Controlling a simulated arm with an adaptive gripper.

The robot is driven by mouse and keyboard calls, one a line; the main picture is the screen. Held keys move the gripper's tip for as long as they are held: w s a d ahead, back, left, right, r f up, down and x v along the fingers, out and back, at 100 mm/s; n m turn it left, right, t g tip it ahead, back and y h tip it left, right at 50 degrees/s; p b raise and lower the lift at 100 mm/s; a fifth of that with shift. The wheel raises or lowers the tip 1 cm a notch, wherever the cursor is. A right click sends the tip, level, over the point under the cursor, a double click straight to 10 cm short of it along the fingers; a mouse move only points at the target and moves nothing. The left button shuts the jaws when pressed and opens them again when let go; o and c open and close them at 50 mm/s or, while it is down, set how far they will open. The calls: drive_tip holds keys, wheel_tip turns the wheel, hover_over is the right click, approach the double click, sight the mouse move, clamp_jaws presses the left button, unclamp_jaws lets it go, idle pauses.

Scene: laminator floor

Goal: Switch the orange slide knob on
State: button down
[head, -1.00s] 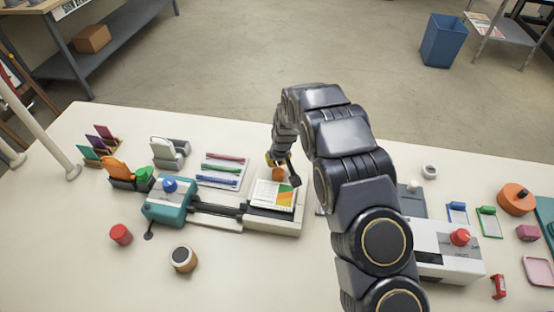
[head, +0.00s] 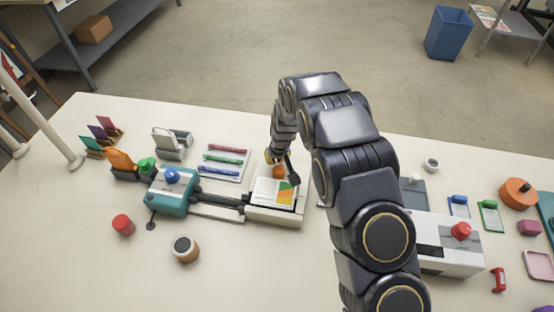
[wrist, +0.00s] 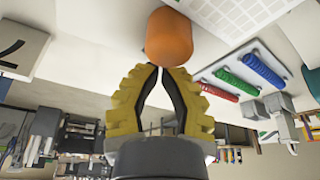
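The orange slide knob (head: 279,171) stands at the back edge of a pale machine bed, beside a printed sheet, in the head view. In the wrist view the orange knob (wrist: 169,37) is a rounded block just beyond my fingertips. My gripper (wrist: 161,67) has yellow ribbed fingers with black inner pads; their tips come together and nothing shows between them. The tips are at the knob's near end, but I cannot tell whether they touch it. In the head view my gripper (head: 273,158) is partly hidden by my arm at the knob.
A teal unit with a blue knob (head: 172,175) stands left of the bed. A white box with a red button (head: 461,231) is to the right, partly behind my arm.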

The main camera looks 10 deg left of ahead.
drive_tip(key=shift+w+a, duration=0.35)
drive_tip(key=shift+w, duration=0.35)
drive_tip(key=shift+w+a, duration=0.35)
drive_tip(key=shift+w, duration=0.3)
drive_tip(key=v, duration=1)
